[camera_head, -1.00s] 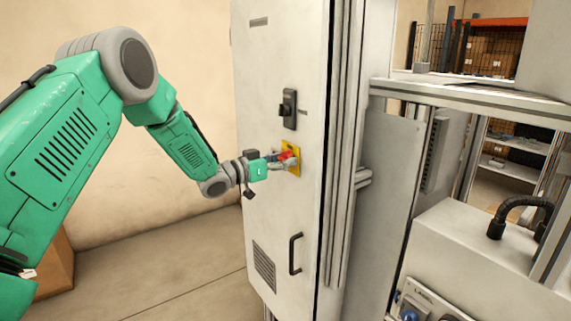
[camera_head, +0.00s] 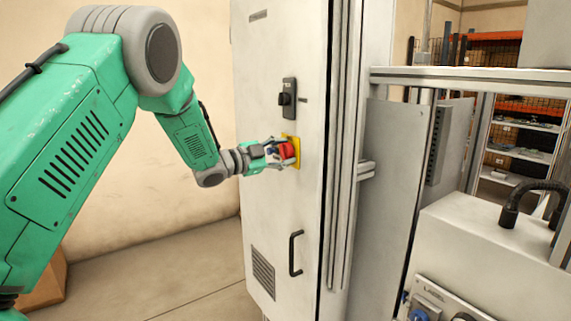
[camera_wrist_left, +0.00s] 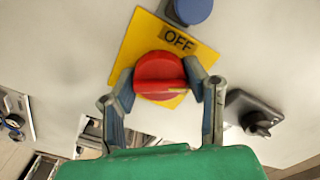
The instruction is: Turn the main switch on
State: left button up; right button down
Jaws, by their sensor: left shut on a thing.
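The main switch is a red round knob (camera_head: 287,150) on a yellow plate (camera_head: 297,158) on the front of a tall white cabinet. In the left wrist view the red knob (camera_wrist_left: 160,76) has a raised bar across it, and the yellow plate (camera_wrist_left: 131,48) carries the word OFF. My left gripper (camera_head: 281,153) is at the knob. In the left wrist view its fingers (camera_wrist_left: 164,90) stand on both sides of the knob, shut on it. My right gripper is not in view.
A black latch (camera_head: 288,98) sits on the cabinet above the switch, and a black pull handle (camera_head: 295,253) below. A blue round part (camera_wrist_left: 193,9) shows beyond the plate in the wrist view. A white machine (camera_head: 480,245) with a black hose stands at right.

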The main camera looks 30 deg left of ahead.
pick_arm(q)
jog(key=shift+s+f+m+b, duration=0.1)
jog(key=shift+f+m+b, duration=0.1)
jog(key=shift+m+b, duration=1.25)
jog(key=shift+f+m+b, duration=0.15)
jog(key=shift+m+b, duration=1.2)
jog(key=shift+m, duration=0.2)
jog(key=shift+f, duration=0.1)
jog(key=o, duration=1.1)
jog(key=shift+o, duration=0.2)
jog(key=shift+s+r, duration=0.1)
jog(key=shift+r, duration=0.15)
jog(key=shift+a, duration=0.1)
jog(key=v, duration=1.2)
jog(key=shift+f, duration=0.1)
